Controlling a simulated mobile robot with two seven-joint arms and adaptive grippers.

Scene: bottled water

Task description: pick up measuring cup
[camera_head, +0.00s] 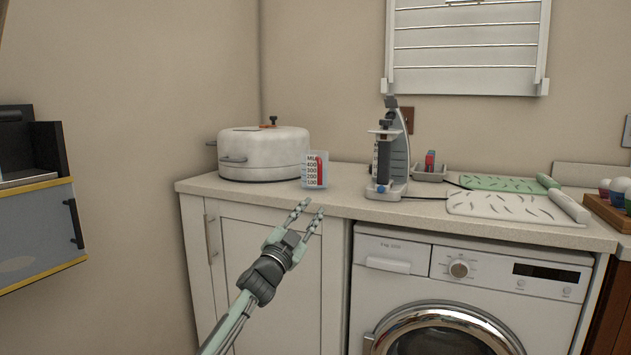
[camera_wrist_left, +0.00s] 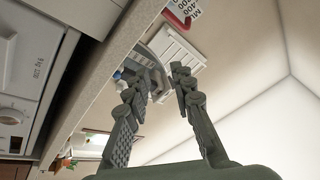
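The measuring cup (camera_head: 314,170) is a small clear cup with red and black volume marks. It stands upright on the counter near its front edge, just right of the white pot. Part of its marked side also shows at the top of the left wrist view (camera_wrist_left: 182,14). My left gripper (camera_head: 310,209) is below and in front of the cup, apart from it, with its fingers pointing up toward the counter edge. In the left wrist view its two fingers (camera_wrist_left: 160,82) are spread with nothing between them. My right gripper is not in view.
A white lidded pot (camera_head: 264,153) stands left of the cup. A grey upright appliance (camera_head: 396,160) stands to its right, then flat mats (camera_head: 506,208). The counter's front edge (camera_head: 250,201) lies between my left gripper and the cup. A washing machine (camera_head: 465,285) is below.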

